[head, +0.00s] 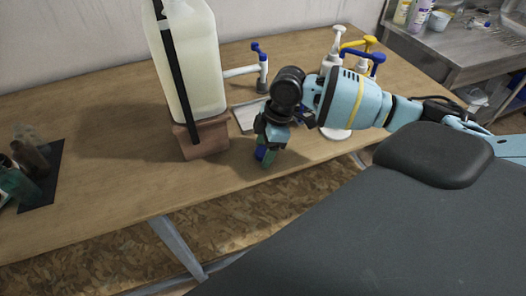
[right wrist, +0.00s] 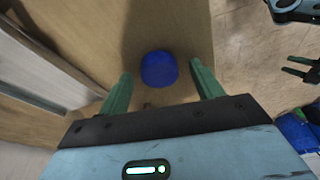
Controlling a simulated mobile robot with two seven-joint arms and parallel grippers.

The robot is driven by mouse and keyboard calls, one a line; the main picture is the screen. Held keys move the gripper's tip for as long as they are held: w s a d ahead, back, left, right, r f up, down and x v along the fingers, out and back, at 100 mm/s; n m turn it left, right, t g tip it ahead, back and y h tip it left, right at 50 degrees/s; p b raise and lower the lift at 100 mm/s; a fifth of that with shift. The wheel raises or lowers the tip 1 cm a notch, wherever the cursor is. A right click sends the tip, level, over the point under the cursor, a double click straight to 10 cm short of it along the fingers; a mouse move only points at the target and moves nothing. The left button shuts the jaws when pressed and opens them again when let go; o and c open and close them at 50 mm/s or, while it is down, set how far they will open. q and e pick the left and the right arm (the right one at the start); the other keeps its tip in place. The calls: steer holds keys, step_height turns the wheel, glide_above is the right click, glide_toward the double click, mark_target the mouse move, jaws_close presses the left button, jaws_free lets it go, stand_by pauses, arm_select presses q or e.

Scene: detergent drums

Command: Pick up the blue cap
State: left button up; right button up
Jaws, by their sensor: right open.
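The blue cap (right wrist: 158,69) lies on the wooden table, round and dark blue, near the table's edge in the right wrist view. My right gripper (right wrist: 160,88) is open, with its two green fingers apart on either side of the cap's near end. Nothing is clamped between them.
A large pale drum (head: 190,65) stands on a brown block (head: 208,138) just left of my right gripper. The table's front middle is clear.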

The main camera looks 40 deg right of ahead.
mark_target(259, 153)
steer(key=shift+c, duration=0.2)
steer(key=c, duration=1.1)
steer(key=shift+r, duration=0.1)
steer(key=shift+r, duration=0.4)
step_height(259, 153, up, 3)
steer(key=shift+s+a+f, duration=0.1)
steer(key=shift+s+a, duration=0.05)
arm_select(q)
steer(key=shift+w+r+p, duration=0.4)
steer(key=shift+r+p, duration=0.1)
steer(key=shift+r, duration=0.15)
arm_select(e)
steer(key=s+a, duration=0.3)
steer(key=s, duration=0.1)
steer(key=s+a+r, duration=0.1)
steer(key=s+a, duration=0.2)
steer(key=s, duration=0.1)
steer(key=s+a, duration=0.3)
steer(key=a, duration=0.1)
steer(key=shift+s+a+r, duration=0.1)
steer(key=shift+s+r, duration=0.05)
steer(key=shift+s, duration=0.25)
